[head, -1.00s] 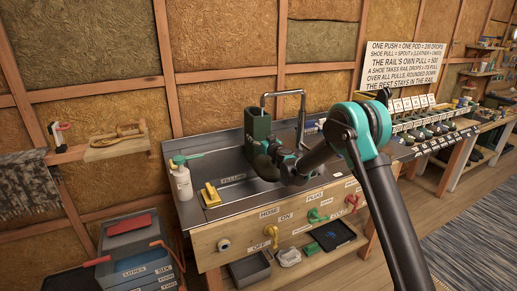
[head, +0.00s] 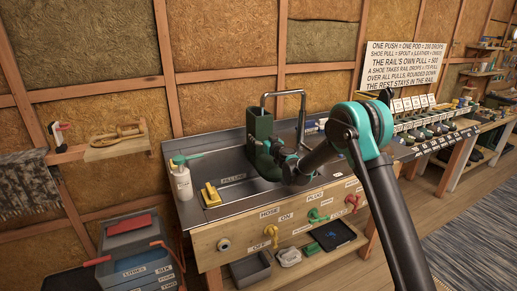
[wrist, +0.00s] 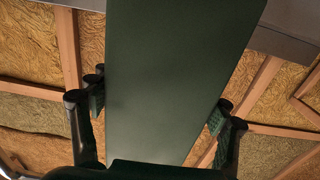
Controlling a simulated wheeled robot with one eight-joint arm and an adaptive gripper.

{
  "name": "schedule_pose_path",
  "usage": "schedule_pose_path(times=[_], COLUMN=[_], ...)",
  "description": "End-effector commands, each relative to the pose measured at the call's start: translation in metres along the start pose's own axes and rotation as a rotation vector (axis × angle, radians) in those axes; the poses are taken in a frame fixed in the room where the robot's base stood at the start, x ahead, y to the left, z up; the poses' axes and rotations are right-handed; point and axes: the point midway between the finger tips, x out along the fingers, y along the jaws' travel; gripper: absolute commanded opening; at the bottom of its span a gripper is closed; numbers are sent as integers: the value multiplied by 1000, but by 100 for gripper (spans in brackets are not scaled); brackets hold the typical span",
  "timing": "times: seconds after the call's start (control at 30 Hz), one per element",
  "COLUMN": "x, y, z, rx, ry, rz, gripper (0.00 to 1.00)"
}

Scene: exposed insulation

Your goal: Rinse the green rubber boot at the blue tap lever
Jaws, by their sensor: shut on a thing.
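The dark green rubber boot (head: 259,124) stands upright in the grey metal sink (head: 230,190), under or beside the bent metal spout (head: 283,94); I cannot tell which. My gripper (head: 277,158) is shut on the boot, low on its shaft, from the right. In the wrist view the boot (wrist: 180,80) fills the middle, with a finger of my gripper (wrist: 160,112) on each side. The boot's foot is partly hidden by my gripper. I cannot make out a blue tap lever for sure; my arm covers part of the sink's right side.
A white bottle (head: 181,183) and a yellow tool (head: 211,194) stand at the sink's left. Yellow, green (head: 317,215) and red (head: 352,201) handles stick out of the wooden front. A toolbox (head: 138,255) stands left on the floor.

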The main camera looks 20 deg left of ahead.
Motion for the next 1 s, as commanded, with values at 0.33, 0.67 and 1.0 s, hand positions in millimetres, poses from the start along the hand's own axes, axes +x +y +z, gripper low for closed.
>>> schedule_pose_path(times=[0.33, 0.67, 1.0], x=[-22, -43, -65], y=[-3, -6, -9], z=[-1, 0, 0], rx=[0, 0, 0], ry=[0, 0, 0], rz=[0, 0, 0], gripper=[16, 16, 16])
